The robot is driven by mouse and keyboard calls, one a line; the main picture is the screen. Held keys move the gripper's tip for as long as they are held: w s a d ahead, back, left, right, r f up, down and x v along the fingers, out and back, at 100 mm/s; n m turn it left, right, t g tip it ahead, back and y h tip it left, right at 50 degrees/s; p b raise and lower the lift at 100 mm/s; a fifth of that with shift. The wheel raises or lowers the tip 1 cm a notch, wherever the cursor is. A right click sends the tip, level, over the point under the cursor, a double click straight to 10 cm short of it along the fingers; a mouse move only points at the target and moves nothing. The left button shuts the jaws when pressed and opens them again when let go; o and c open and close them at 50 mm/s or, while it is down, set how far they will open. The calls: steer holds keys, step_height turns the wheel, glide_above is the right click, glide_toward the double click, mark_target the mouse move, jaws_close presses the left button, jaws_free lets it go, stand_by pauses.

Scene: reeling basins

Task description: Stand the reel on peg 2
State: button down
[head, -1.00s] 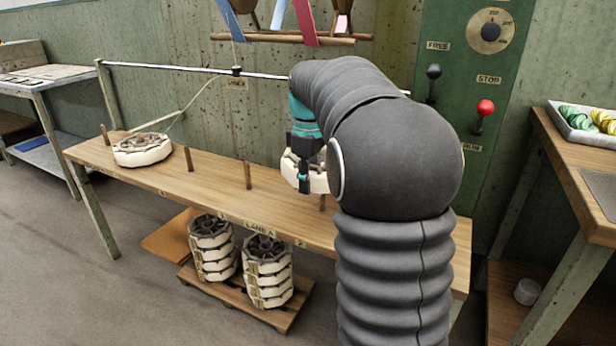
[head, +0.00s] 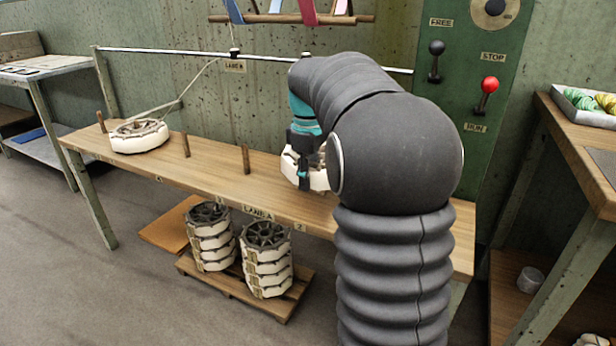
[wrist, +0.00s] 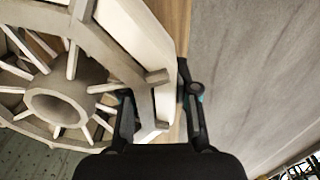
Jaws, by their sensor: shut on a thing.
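My gripper (head: 304,178) is shut on the rim of a reel (head: 318,180), which has pale outer blocks and grey-brown spokes. The reel is at or just above the right half of the wooden bench (head: 215,180); contact is unclear. In the wrist view the reel's hub and spokes (wrist: 60,103) fill the left side, with the fingers (wrist: 160,110) at its rim. Three upright pegs show: one at the far left (head: 101,122), one left of centre (head: 185,145) and one just left of the held reel (head: 245,159). Any peg under the reel is hidden. A "2" label (head: 299,227) is on the front edge.
Another reel (head: 139,135) lies at the bench's left end, a cord running up from it. Two stacks of reels (head: 210,237) (head: 267,260) stand on a low pallet (head: 290,303). A lever panel (head: 465,80) is behind my arm, and another table (head: 575,135) is at right.

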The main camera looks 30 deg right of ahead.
mark_target(308, 212)
steer(key=shift+f+b, duration=1.75)
steer(key=shift+f, duration=1.35)
steer(key=shift+f, duration=0.1)
steer(key=c, duration=0.8)
jaws_free()
step_height(308, 212, up, 11)
steer(key=shift+r, duration=0.1)
steer(key=shift+s+r, duration=0.1)
steer(key=shift+r, duration=0.35)
